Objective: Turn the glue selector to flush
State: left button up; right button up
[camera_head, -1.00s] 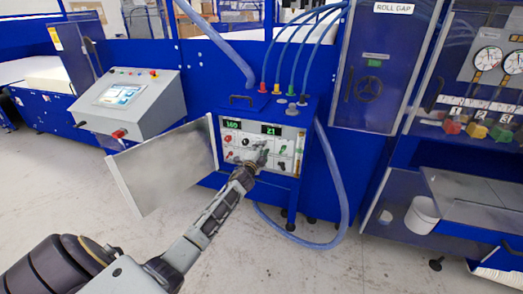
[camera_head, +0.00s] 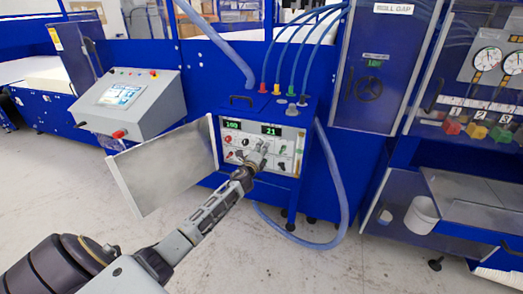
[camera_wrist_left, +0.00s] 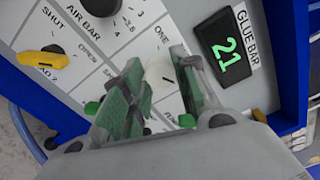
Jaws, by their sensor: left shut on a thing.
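The glue unit's control panel (camera_head: 285,140) is on the front of a blue cabinet, with two green displays above several knobs and switches. My left gripper (camera_head: 260,147) is at the middle of this panel, below the right display. In the left wrist view its two green-padded fingers (camera_wrist_left: 158,88) are shut on a white knob (camera_wrist_left: 160,72), next to the printed word ONE. The fingers hide part of the knob and its other labels, so its pointer setting cannot be read. My right gripper is not in view.
A yellow knob (camera_wrist_left: 42,58) marked SHUT and the GLUE BAR display (camera_wrist_left: 226,46) reading 21 are near the gripper. An open metal door (camera_head: 165,165) stands left of the panel. A blue hose (camera_head: 337,185) loops at right.

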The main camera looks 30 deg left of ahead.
pick_arm(q)
jog(key=o, duration=1)
jog(key=shift+v, duration=5.95)
jog(key=shift+d+n, duration=0.1)
jog(key=shift+n, duration=0.2)
